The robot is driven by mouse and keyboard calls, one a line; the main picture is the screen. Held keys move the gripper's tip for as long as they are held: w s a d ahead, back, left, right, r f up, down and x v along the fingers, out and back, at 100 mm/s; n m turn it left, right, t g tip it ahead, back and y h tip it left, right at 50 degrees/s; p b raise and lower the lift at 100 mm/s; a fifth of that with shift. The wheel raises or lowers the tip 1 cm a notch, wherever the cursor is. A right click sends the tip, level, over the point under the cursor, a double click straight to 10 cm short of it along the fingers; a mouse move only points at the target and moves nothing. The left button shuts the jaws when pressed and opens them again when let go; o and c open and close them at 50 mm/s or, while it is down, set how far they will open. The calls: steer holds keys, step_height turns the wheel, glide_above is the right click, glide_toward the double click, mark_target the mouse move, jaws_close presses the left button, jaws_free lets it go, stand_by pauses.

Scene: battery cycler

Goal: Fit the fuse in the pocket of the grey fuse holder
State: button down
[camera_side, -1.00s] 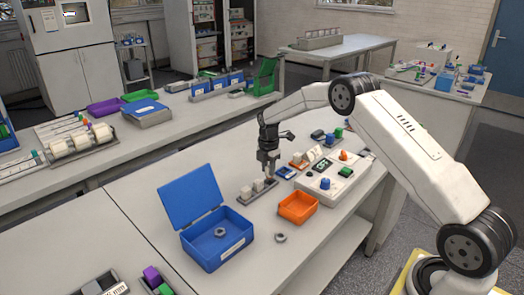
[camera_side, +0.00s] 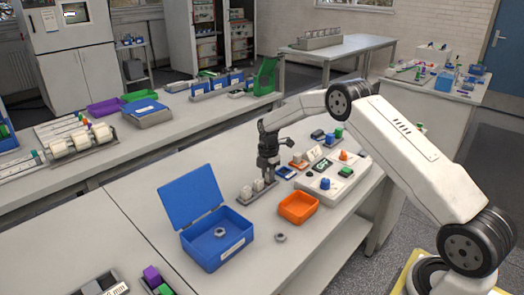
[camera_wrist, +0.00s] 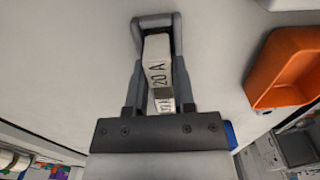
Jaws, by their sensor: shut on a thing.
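My gripper (camera_side: 268,176) points down at the right end of a grey holder strip (camera_side: 243,198) on the bench.
An open blue box (camera_side: 216,258) holding a nut stands to the left, and an orange bin (camera_side: 298,208) to the right. A loose nut (camera_side: 280,237) lies between them. A white device (camera_side: 332,182) with knobs stands behind the bin.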

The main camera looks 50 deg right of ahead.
steer(key=shift+f, duration=0.2)
steer(key=shift+c, duration=1.8)
jaws_free()
steer(key=shift+r, duration=0.1)
steer(key=shift+r, duration=3.75)
